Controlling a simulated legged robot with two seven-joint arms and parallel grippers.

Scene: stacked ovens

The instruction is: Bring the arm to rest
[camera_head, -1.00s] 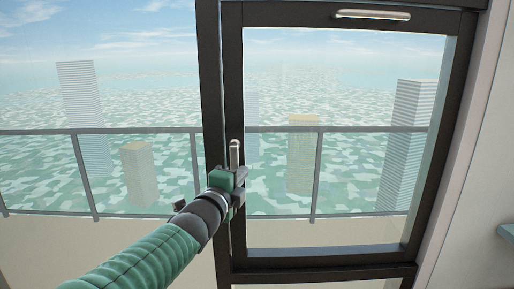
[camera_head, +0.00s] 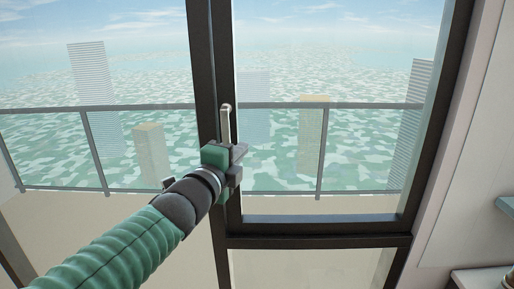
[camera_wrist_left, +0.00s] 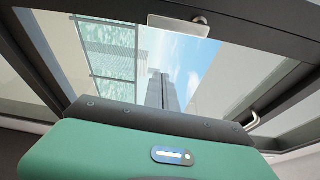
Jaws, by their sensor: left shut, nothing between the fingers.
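My left arm, green and black, reaches in from the lower left in the head view. Its gripper (camera_head: 238,158) is shut and empty, in front of the dark upright of a glazed door frame. A pale upright handle (camera_head: 226,124) shows just above the gripper. Whether the gripper touches the handle or frame I cannot tell. In the left wrist view the green gripper body (camera_wrist_left: 150,150) fills the bottom, and its fingertips are not clear. My right gripper is in neither view.
The dark-framed glass door (camera_head: 320,242) stands close ahead. Beyond the glass are a grey railing (camera_head: 340,106) and tower blocks. The wrist view also shows a pale handle (camera_wrist_left: 252,121) at the right.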

